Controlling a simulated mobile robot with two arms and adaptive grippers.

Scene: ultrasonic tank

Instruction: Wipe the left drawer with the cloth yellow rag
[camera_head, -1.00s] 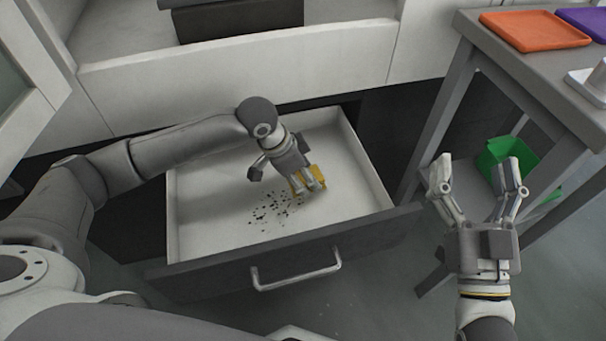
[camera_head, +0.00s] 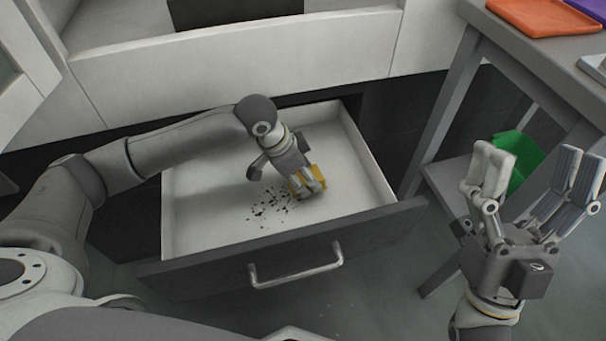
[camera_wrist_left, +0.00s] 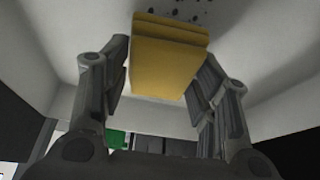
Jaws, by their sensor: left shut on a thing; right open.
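The left drawer (camera_head: 215,225) is pulled open; its white inside holds a patch of dark specks (camera_head: 268,203) near the middle. My left gripper (camera_head: 305,183) is inside the drawer, shut on the yellow rag (camera_head: 319,172), just right of the specks. In the left wrist view the yellow rag (camera_wrist_left: 168,65) sits between the fingers, with some specks beyond it at the top. Whether the rag touches the drawer floor is hard to tell. My right gripper (camera_head: 528,172) is open and empty, to the right of the drawer.
A grey table (camera_head: 530,50) stands at the right with an orange tray (camera_head: 540,16) and a purple tray (camera_head: 590,10) on top. A green bin (camera_head: 518,150) is on its lower shelf, partly behind my right gripper. The drawer's handle (camera_head: 296,270) faces me.

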